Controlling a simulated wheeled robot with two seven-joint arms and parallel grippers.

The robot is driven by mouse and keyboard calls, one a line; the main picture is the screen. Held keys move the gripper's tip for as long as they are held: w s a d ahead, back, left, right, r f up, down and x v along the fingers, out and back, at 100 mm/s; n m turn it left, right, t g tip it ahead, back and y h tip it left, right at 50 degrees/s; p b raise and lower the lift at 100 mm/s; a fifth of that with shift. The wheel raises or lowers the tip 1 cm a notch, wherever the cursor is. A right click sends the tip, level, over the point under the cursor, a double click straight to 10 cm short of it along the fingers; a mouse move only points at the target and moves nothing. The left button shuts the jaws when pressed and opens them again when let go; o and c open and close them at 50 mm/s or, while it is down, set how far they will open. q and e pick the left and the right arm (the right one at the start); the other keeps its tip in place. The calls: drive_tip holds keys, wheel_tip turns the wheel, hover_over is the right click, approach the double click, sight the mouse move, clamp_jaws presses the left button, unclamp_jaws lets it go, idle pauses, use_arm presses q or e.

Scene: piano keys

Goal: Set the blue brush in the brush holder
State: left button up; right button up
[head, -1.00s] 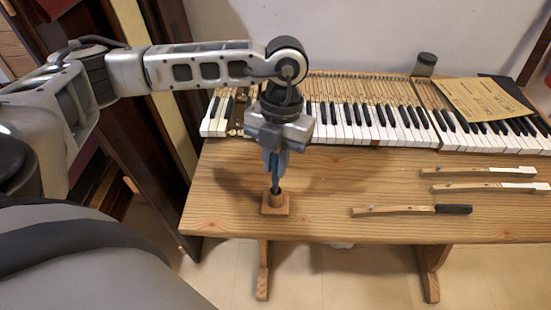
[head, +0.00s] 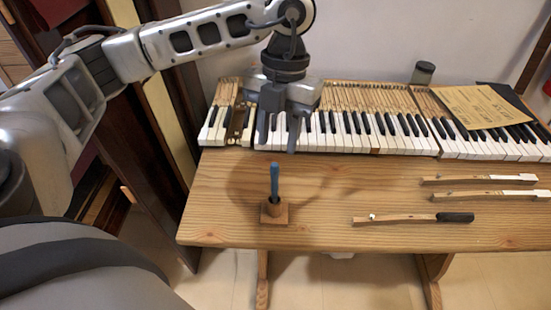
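The blue brush (head: 274,180) stands upright in the brush holder (head: 274,213), a small wooden block with a round socket, near the front left of the wooden table. Its lower end is hidden inside the socket. My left gripper (head: 277,143) is raised above and behind the brush, in front of the piano keys in the picture. Its two fingers point down, spread apart, with nothing between them. It does not touch the brush. My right gripper is not in view.
The wooden table (head: 340,190) carries a row of piano keys (head: 340,133) along its back. Loose keys (head: 412,218) lie at the right front. The table's middle is clear.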

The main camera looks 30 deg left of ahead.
use_arm(q)
drive_tip(key=shift+w+r, duration=0.2)
drive_tip(key=shift+r, duration=0.85)
drive_tip(key=shift+w+r, duration=0.15)
drive_tip(key=shift+r, duration=0.85)
